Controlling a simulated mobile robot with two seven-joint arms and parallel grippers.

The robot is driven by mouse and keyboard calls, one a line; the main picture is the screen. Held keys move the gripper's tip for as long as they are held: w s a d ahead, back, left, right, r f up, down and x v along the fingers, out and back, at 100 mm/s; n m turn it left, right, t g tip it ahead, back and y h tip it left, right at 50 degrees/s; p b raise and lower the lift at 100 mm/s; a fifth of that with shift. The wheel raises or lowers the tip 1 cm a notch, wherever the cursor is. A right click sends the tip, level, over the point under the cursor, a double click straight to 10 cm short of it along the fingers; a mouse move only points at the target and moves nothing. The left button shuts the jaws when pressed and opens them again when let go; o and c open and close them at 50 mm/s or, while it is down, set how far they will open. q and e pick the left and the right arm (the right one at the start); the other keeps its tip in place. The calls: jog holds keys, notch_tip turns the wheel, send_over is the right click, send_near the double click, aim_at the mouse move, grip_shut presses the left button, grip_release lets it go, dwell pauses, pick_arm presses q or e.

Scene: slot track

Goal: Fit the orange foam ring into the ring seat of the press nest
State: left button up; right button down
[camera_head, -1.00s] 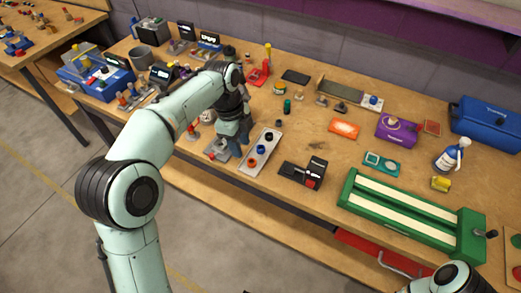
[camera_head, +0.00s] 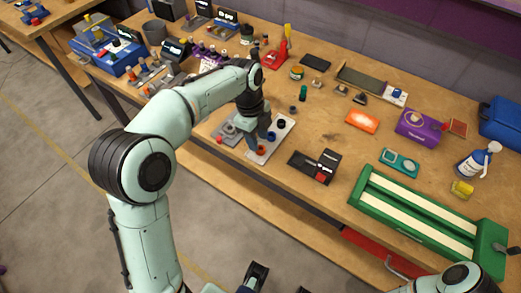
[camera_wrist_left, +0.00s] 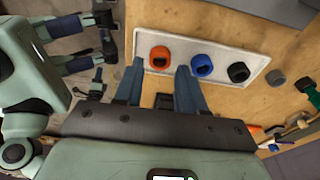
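The orange foam ring (camera_head: 262,150) sits at the near end of a pale tray (camera_head: 284,124), in line with a blue ring (camera_head: 271,136) and a black ring (camera_head: 281,124). In the left wrist view the orange ring (camera_wrist_left: 159,58) lies between the fingertips of my left gripper (camera_wrist_left: 160,68), with visible gaps. My left gripper (camera_head: 258,140) is open and low over the tray. Which thing is the press nest is unclear; a grey plate (camera_head: 229,128) with a round fitting and red knob lies left of the tray, partly hidden by my arm. My right gripper cannot be made out.
A black device with a red part (camera_head: 317,166) stands right of the tray. A long green slot track (camera_head: 425,215) lies at the front right. Behind the tray are a dark green cylinder (camera_head: 303,93) and small parts. The wood between tray and orange pad (camera_head: 362,121) is mostly clear.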

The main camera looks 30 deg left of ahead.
pick_arm(q)
jog(key=f, duration=0.3)
jog(key=shift+d+f, duration=0.2)
jog(key=shift+d, duration=0.15)
jog(key=shift+c, duration=0.4)
grip_shut()
notch_tip(320, 180, up, 20)
jog(key=p, duration=0.4)
jog(key=shift+p, duration=0.3)
